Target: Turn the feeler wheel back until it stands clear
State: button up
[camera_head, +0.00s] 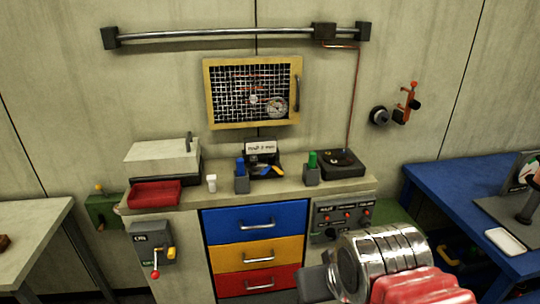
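No part is labelled as the feeler wheel, and I cannot tell for certain which one it is. The likeliest is a dark round wheel (380,116) on the wall at right, next to an orange bracket (401,115) with a dark knob. Its turning position is too small to read. My arm, with silver bands and red ribs, fills the lower right in front of the cabinet. No gripper fingertips can be made out, and nothing of my arm touches the wheel.
A cabinet with blue (256,223), yellow and red drawers stands in the middle. A yellow-framed mesh door (205,95) and a rail (240,32) are above. A blue table (450,190) stands at right.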

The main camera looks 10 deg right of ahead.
aim_at(271, 158)
jog(key=u, duration=0.35)
jog(key=i, duration=0.9)
jog(key=u, duration=0.1)
